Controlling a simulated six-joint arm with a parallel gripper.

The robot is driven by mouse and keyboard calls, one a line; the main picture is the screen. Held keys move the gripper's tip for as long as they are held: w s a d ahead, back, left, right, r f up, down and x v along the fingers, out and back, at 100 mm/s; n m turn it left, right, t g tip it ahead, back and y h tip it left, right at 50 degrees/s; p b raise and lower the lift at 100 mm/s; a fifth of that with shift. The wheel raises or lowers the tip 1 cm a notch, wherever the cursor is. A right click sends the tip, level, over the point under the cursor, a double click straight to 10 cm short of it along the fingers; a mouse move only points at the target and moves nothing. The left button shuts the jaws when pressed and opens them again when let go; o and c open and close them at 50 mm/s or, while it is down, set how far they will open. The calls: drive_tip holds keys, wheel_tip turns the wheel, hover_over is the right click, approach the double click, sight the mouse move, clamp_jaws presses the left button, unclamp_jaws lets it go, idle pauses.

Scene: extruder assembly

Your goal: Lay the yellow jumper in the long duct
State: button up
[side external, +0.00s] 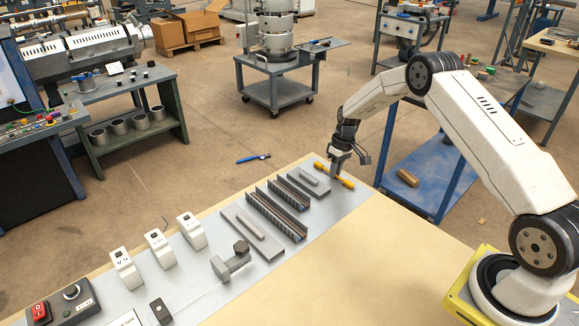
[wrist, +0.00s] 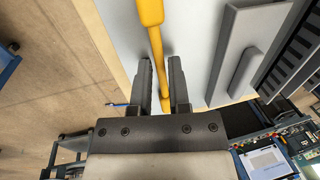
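The yellow jumper (side external: 345,182) lies on the grey panel near its far right end. It has thick ends and a thinner middle. In the wrist view the jumper (wrist: 150,12) runs lengthwise between the two fingers of my gripper (wrist: 160,65). A narrow gap shows on each side of it, so the fingers look open around it, not closed on it. In the side view my gripper (side external: 349,163) is down at the jumper and hides part of it. The long duct (side external: 277,215), a dark slotted channel with an open top, lies on the panel to the left and appears empty.
A shorter slotted duct (side external: 290,192) lies between the long duct and my gripper. Flat grey plates with raised bars lie beside the ducts, one nearer (side external: 268,242) and one farther (side external: 306,184). A grey clamp-like part (side external: 232,262) and several white modules (side external: 160,249) stand farther left.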

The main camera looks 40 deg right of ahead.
idle(0.4)
clamp_jaws()
drive_tip(key=shift+r, duration=0.2)
drive_tip(key=shift+r, duration=1.35)
drive_tip(key=s+a+r, duration=0.3)
drive_tip(key=s+r, duration=0.7)
drive_tip(key=s, duration=0.3)
drive_tip(key=shift+s+a, duration=0.25)
drive_tip(key=shift+a, duration=0.15)
